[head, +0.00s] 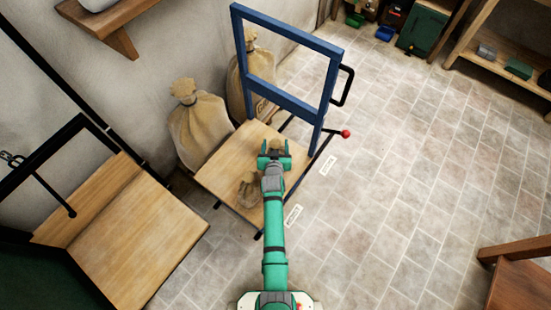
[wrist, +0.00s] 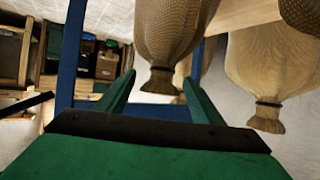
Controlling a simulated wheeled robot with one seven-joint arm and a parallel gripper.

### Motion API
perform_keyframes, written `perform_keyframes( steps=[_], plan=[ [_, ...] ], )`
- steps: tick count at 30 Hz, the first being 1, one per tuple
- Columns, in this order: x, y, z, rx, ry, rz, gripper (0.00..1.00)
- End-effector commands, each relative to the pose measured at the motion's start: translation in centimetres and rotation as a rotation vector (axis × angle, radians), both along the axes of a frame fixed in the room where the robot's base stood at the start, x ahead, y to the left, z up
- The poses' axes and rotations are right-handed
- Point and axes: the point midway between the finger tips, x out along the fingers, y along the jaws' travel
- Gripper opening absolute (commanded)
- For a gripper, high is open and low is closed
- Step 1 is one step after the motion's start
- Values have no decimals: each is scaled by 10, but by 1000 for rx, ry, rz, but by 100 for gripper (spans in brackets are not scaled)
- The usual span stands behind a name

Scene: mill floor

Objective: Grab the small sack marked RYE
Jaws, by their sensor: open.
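My gripper (head: 274,156) is open over the wooden deck (head: 228,168) of a blue-framed trolley. One small brown sack (head: 277,145) stands just beyond the fingers and is mostly hidden by them in the head view. In the wrist view, which looks upside down, a tied sack (wrist: 168,35) shows ahead with its neck between the green fingertips (wrist: 158,79); contact cannot be told. A second small, darker sack (head: 249,190) stands on the deck left of my arm. No RYE marking is readable on either small sack.
Two large tied sacks (head: 198,130) (head: 237,88) stand against the wall behind the trolley. The trolley's blue frame (head: 285,100) rises beyond my gripper, with a red-knobbed lever (head: 345,133) at right. A wooden platform (head: 137,235) is at left.

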Motion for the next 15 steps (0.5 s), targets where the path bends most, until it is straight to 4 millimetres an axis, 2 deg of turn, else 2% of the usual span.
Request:
perform_keyframes(
  steps=[4, 11, 12, 15],
  plan=[
    [0, 0, 0, 0, 0, 0, 59],
    [0, 0, 0, 1, 0, 0, 4],
    [0, 0, 0, 1, 0, 0, 0],
    [2, 1, 4, 1, -7, 0, 0]
  ],
)
